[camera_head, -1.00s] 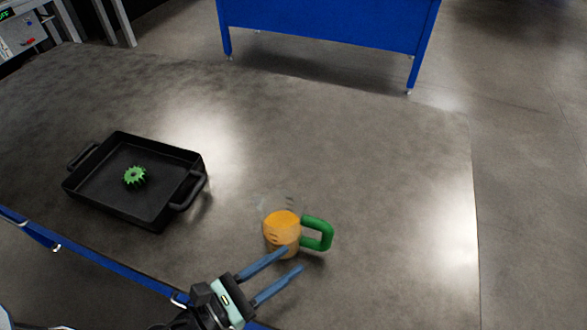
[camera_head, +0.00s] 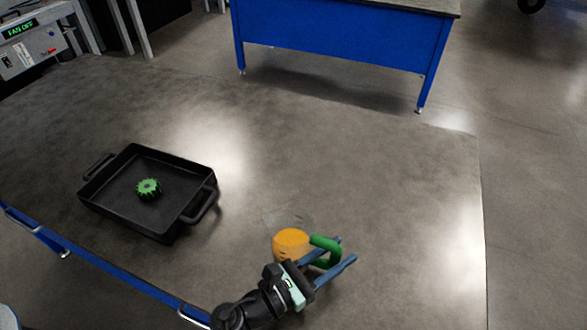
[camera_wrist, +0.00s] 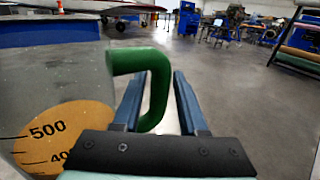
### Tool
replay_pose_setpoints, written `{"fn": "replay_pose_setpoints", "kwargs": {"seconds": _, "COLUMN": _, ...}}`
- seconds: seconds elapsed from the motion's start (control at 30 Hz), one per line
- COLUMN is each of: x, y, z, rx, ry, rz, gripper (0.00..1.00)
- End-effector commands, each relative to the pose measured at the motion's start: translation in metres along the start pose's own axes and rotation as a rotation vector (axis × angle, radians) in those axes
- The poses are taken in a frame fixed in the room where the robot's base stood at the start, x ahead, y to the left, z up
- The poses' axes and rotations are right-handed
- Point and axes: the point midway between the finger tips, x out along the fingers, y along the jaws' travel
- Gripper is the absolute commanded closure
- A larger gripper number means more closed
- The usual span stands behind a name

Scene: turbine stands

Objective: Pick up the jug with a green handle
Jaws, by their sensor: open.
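The jug (camera_head: 291,241) is clear, with orange contents and a green handle (camera_head: 325,248) on its right side. It stands on the grey table near the front edge. My gripper (camera_head: 346,249) is open, its two blue fingers reaching past the jug's right side around the handle. In the wrist view the green handle (camera_wrist: 143,62) extends from the jug wall into the space by the left finger, and the jug's orange part (camera_wrist: 62,135) with a 500 mark shows at lower left. The handle's lower end is partly hidden by the gripper. I see no grip on it.
A black tray (camera_head: 95,197) with a green gear (camera_head: 148,189) in it sits on the table (camera_head: 390,190) to the left. The table's right side is clear. A blue bench (camera_head: 335,40) stands beyond the table.

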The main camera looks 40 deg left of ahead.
Motion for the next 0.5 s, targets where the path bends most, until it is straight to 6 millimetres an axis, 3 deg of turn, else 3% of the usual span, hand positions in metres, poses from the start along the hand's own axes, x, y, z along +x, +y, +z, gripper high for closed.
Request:
{"fn": "replay_pose_setpoints", "kwargs": {"seconds": 0.07, "x": -0.0002, "y": -0.0001, "z": -0.0001, "rx": 0.0, "ry": 0.0, "rz": 0.0, "gripper": 0.58}}
{"fn": "replay_pose_setpoints", "kwargs": {"seconds": 0.3, "x": -0.0005, "y": -0.0002, "z": -0.0002, "rx": 0.0, "ry": 0.0, "rz": 0.0, "gripper": 1.0}}
{"fn": "replay_pose_setpoints", "kwargs": {"seconds": 0.5, "x": -0.0006, "y": -0.0001, "z": -0.0002, "rx": 0.0, "ry": 0.0, "rz": 0.0, "gripper": 1.0}}
